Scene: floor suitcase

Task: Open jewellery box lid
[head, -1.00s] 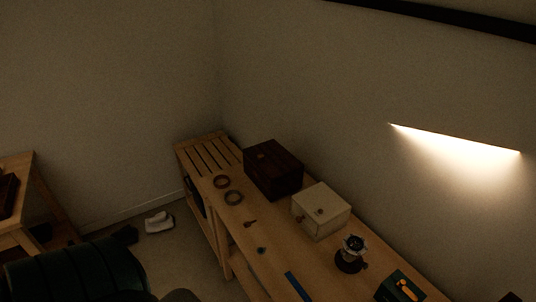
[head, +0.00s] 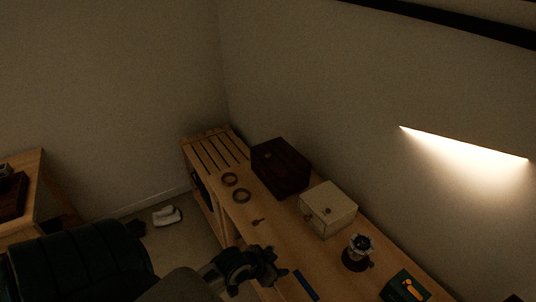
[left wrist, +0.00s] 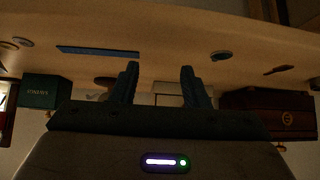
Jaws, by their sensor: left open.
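A dark red-brown box (head: 280,168) with a small round clasp stands shut on the wooden bench (head: 285,240), near its far end. A cream box (head: 328,208) with a small knob on its front stands shut beside it. I cannot tell which one is the jewellery box. In the left wrist view the dark box (left wrist: 270,113) is at right, and the cream box (left wrist: 170,90) shows partly between my fingers. My left gripper (head: 270,268) is open and empty at the bench's front edge, apart from both boxes; its fingers also show in the wrist view (left wrist: 158,85). My right gripper is out of view.
Two rings (head: 230,179), a small key-like piece (head: 258,221) and a blue strip (head: 306,285) lie on the bench. A dark watch stand (head: 358,252) and a green box (head: 405,287) stand to the right. White shoes (head: 167,215) lie on the floor.

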